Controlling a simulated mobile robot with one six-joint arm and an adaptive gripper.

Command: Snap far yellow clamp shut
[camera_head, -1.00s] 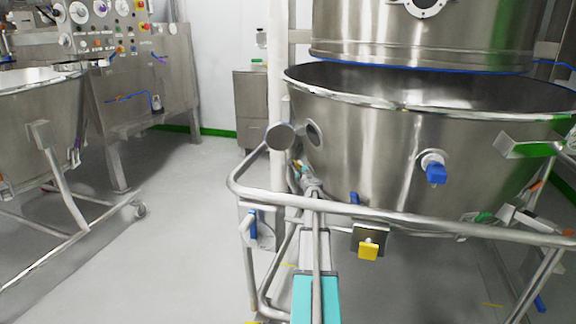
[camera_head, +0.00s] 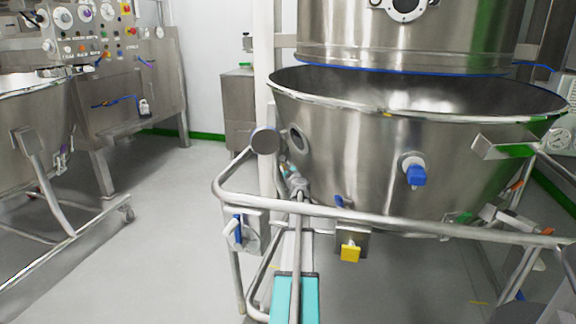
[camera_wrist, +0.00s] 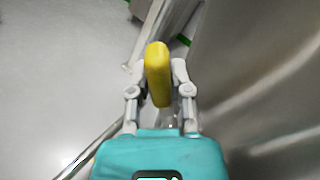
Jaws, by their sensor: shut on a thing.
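In the wrist view my gripper (camera_wrist: 159,78) is shut on a yellow clamp handle (camera_wrist: 157,60), which stands lengthwise between the two grey fingers. In the head view my gripper (camera_head: 297,184) reaches past the cart rail to the left side of the steel bowl (camera_head: 345,150). The held handle cannot be made out there, and whether the clamp is latched cannot be told. Another yellow piece (camera_head: 350,251), on a small square plate, hangs below the rail, to the right of my arm and apart from my gripper.
A tubular steel rail (camera_head: 400,227) runs around the bowl's front. A blue-handled valve (camera_head: 416,174) sticks out of the bowl. A steel column section (camera_head: 400,40) stands above it. The floor (camera_head: 150,220) at left is clear up to another wheeled steel vessel (camera_head: 30,130).

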